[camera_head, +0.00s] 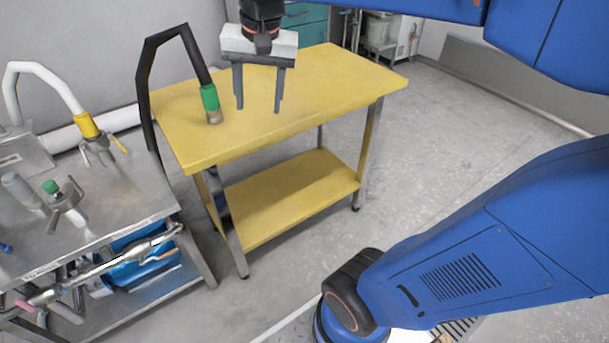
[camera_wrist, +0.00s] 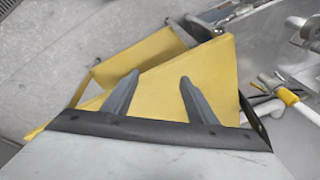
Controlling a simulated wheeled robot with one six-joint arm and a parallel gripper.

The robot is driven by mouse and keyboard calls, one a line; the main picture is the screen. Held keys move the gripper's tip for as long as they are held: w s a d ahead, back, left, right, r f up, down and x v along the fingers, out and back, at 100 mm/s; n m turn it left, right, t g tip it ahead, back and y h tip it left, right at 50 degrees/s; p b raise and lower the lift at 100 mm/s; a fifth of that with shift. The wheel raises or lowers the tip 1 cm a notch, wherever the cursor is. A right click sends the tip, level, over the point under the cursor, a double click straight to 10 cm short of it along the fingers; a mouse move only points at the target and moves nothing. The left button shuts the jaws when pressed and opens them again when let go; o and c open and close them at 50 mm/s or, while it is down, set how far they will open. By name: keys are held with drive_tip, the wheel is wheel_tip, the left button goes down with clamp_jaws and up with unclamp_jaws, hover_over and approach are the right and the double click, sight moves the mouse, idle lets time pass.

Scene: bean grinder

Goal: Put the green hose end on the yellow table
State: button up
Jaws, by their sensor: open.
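The green hose end (camera_head: 210,98) is at the tip of a black hose that arches up from the left. It is slightly tilted, and its brass tip appears to touch the yellow table (camera_head: 330,75) near the left end of the top. My gripper (camera_head: 258,109) is open and empty, to the right of the hose end and apart from it, with fingers pointing down over the table. In the wrist view the open fingers (camera_wrist: 159,77) show over the yellow table top (camera_wrist: 215,70); I cannot make out the green hose end there.
A steel table (camera_head: 110,215) at the left holds a white hose with a yellow end (camera_head: 86,125) and a small clamp-like part with a green knob (camera_head: 62,200). The rest of the yellow top is clear. Open floor (camera_head: 450,130) lies to the right.

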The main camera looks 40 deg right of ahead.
drive_tip(key=s+d+f+n+t, duration=0.2)
drive_tip(key=s+f+n, duration=0.5)
drive_tip(key=s+f, duration=0.6)
drive_tip(key=shift+s, duration=0.45)
